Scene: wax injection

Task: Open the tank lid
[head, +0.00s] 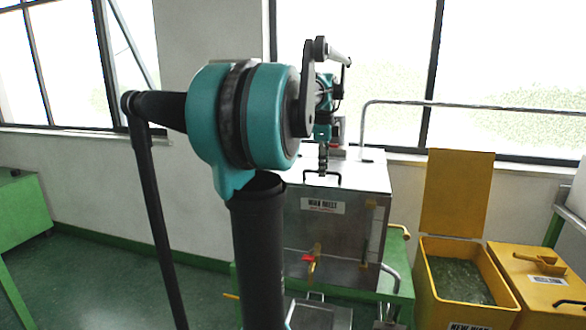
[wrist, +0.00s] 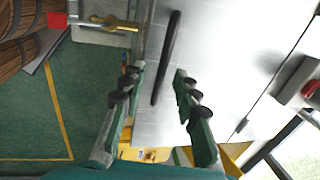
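The tank (head: 345,235) is a grey metal box with a "WAX MELT" label, standing on a green bench in the head view. Its flat lid (head: 365,170) is closed. A black bar handle (head: 335,186) sits at the lid's front edge; it also shows as a dark bar (wrist: 169,50) in the wrist view. My gripper (head: 323,172) is over the front of the lid at the handle. In the wrist view my gripper (wrist: 159,76) has its fingers apart, with the handle between them in the picture. I cannot tell whether it touches the handle.
A red-handled tap (head: 313,260) is on the tank's front. An open yellow bin (head: 425,292) with greenish contents stands at the right, its lid raised. Beside it is a closed yellow bin (head: 520,275) with a scoop (head: 540,262) on top. A wall and windows are behind.

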